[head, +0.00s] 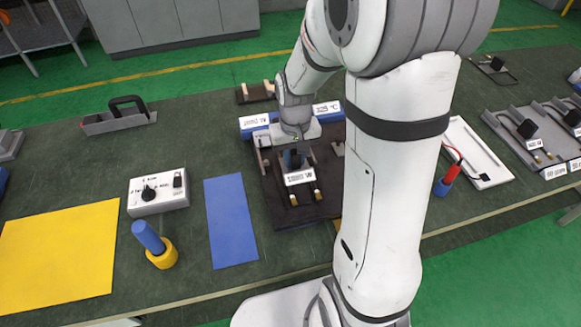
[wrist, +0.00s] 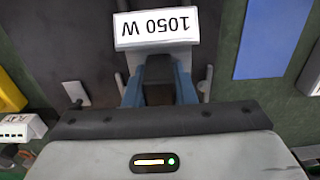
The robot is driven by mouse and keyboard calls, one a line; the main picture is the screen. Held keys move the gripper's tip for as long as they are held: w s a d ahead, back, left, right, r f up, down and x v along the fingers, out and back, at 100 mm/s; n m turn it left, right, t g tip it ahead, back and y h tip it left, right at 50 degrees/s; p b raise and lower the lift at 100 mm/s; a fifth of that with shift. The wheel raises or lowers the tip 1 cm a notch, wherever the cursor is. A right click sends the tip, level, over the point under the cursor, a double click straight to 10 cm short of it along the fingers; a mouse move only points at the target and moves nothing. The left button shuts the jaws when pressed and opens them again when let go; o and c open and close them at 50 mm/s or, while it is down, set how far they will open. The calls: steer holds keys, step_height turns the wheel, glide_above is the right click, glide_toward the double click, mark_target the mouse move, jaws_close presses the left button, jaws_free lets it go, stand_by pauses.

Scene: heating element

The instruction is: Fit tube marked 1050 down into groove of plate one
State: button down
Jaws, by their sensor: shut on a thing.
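The tube marked 1050 shows its white label (head: 299,178) in the head view, with two thin prongs pointing toward the front edge. In the wrist view the label (wrist: 157,27) reads 1050 W upside down. My gripper (wrist: 158,85) is shut with its blue fingers on either side of the tube's black block. A dark plate (head: 285,213) lies below the tube, with a blue block bearing two labels behind it; I take this as plate one. The tube is over this plate. Its groove is hidden, and I cannot tell whether the tube touches the plate.
A blue mat (head: 231,222), a control box (head: 157,192) and a yellow ring with a blue rod (head: 161,255) lie to the left. A grey rack (head: 535,125) with other labelled tubes and a white tray (head: 478,150) are to the right. My arm hides part of the table.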

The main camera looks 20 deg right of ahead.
mark_target(294, 170)
step_height(294, 170, down, 5)
steer(key=shift+s+a, duration=0.1)
steer(key=c, duration=1.2)
jaws_free()
step_height(294, 170, up, 12)
steer(key=shift+f, duration=0.15)
steer(key=s+r+t, duration=0.1)
steer(key=s+r, duration=0.2)
steer(key=s, duration=0.4)
steer(key=s+r+t, duration=0.2)
steer(key=s+r, duration=0.2)
steer(key=s, duration=0.3)
steer(key=shift+s+a, duration=0.1)
